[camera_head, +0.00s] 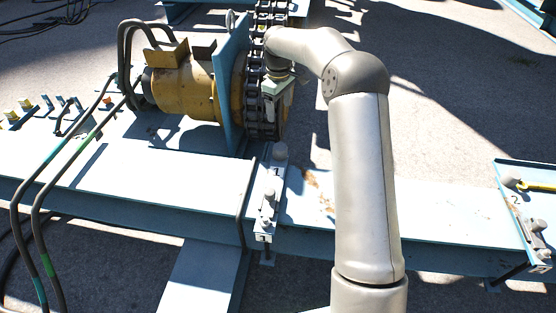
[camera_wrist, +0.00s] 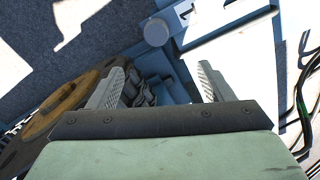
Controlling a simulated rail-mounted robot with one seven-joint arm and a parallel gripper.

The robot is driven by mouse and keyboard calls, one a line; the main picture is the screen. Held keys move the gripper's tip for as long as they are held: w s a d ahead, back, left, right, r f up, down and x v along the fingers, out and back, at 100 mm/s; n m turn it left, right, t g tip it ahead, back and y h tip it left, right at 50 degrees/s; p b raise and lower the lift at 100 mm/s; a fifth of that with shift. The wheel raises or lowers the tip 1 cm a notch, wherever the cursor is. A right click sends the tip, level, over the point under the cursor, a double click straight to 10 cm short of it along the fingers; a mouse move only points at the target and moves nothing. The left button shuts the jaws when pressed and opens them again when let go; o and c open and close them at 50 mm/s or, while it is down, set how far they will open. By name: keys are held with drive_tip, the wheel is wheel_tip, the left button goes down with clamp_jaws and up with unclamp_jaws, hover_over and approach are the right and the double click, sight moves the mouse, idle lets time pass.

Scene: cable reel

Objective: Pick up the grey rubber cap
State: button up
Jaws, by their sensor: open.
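A grey rounded cap (camera_head: 280,151) sits on the blue beam at the upper end of a small bracket, just right of the chain wheel. What looks like the same cap (camera_wrist: 157,31) shows beyond the fingertips in the wrist view, beside a plate marked 1. A similar grey cap (camera_head: 510,179) lies at the tray on the right. My gripper (camera_wrist: 162,78) is open, with nothing between its two ribbed fingers. It is apart from the cap. In the head view its pale green body hangs beside the chain, above the bracket; its fingertips are hard to make out.
A yellow motor drum (camera_head: 190,88) with a blue plate and chain wheel (camera_head: 266,60) stands close left of my gripper. A bracket with bolts (camera_head: 267,205) is on the beam (camera_head: 150,185). Black cables (camera_head: 45,190) cross at left. A blue tray (camera_head: 497,172) is at right.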

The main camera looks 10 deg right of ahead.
wheel_tip(320, 180, down, 3)
drive_tip(key=w+d, duration=0.1)
drive_tip(key=w, duration=0.1)
drive_tip(key=b, duration=0.4)
approach(280, 146)
drive_tip(key=f, duration=0.5)
drive_tip(key=shift+w+d+f, duration=0.2)
drive_tip(key=shift+w+d, duration=0.05)
drive_tip(key=shift+d, duration=0.05)
drive_tip(key=shift+s+a+f+b, duration=0.15)
drive_tip(key=shift+f+b, duration=0.25)
drive_tip(key=shift+f, duration=1.05)
drive_tip(key=shift+s+a+f+b, duration=0.15)
drive_tip(key=shift+f+b, duration=0.2)
drive_tip(key=shift+f, duration=1.15)
drive_tip(key=shift+c, duration=0.3)
drive_tip(key=c, duration=1)
